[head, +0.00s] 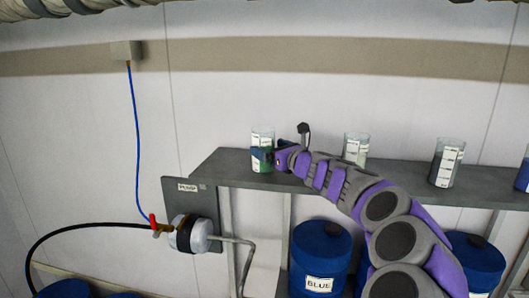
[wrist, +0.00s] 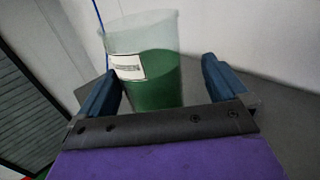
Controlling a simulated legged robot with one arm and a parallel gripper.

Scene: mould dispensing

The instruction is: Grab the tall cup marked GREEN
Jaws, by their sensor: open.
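A tall clear cup with green contents (head: 262,140) stands upright at the left end of the grey shelf (head: 222,162). In the wrist view the green-filled cup (wrist: 155,75) stands just ahead, with a white label whose print I cannot read. My gripper (head: 272,157) is at the cup in the head view. In the wrist view its two blue fingers (wrist: 160,85) are apart, one on each side of the cup. The left finger is close to the cup; a gap shows by the right finger. I cannot tell whether either touches it.
Another clear cup (head: 355,149) and a cup with dark contents (head: 447,162) stand further right on the shelf. A blue cup (head: 523,175) is at the right edge. Below are blue drums, one marked BLUE (head: 320,262), and a pump (head: 190,233) at left.

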